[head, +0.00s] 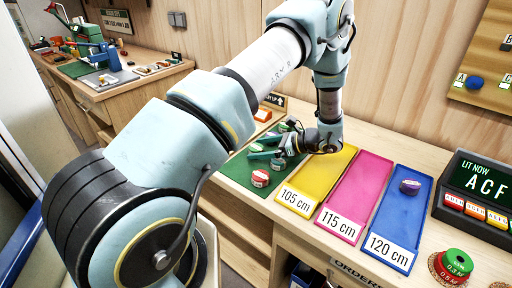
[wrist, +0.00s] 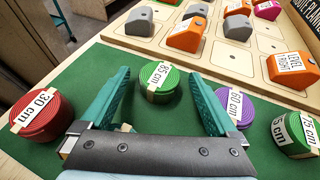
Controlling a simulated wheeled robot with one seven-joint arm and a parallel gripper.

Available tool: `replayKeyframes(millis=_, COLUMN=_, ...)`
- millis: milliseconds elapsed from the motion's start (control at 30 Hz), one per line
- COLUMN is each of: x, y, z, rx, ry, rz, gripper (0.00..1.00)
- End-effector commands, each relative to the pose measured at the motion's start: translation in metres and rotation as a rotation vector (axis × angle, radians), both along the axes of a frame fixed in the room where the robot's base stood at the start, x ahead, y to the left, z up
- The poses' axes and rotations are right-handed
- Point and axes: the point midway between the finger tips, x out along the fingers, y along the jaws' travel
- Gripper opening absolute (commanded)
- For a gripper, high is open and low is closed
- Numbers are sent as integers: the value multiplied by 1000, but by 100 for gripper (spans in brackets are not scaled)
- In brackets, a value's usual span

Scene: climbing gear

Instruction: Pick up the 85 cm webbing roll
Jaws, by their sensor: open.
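The 85 cm webbing roll (wrist: 158,88) is a green coil with a white label band across its top. It lies on the green mat (wrist: 85,82). In the wrist view my gripper (wrist: 160,73) is open, with one teal finger on each side of the roll. The roll sits near the fingertips, with visible gaps to both fingers. In the head view my gripper (head: 257,147) is low over the green mat (head: 233,171), and I cannot make out the 85 cm roll clearly there.
A red 30 cm roll (wrist: 42,122) lies left of my gripper. A purple 60 cm roll (wrist: 238,106) lies close beside the right finger, with a green 75 cm roll (wrist: 290,140) farther right. A wooden board (wrist: 232,62) with orange and grey blocks stands beyond.

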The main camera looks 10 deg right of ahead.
Motion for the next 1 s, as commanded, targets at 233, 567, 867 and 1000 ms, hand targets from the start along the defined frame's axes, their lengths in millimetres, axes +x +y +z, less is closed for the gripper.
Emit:
replayKeyframes(millis=233, x=0, y=0, z=0, rx=0, ry=0, rz=0, gripper=87)
replayKeyframes(millis=567, x=0, y=0, z=0, rx=0, ry=-1, rz=0, gripper=50)
replayKeyframes(millis=867, x=0, y=0, z=0, rx=0, ry=-1, rz=0, gripper=17)
replayKeyframes(millis=1000, x=0, y=0, z=0, rx=0, ry=-1, rz=0, gripper=4)
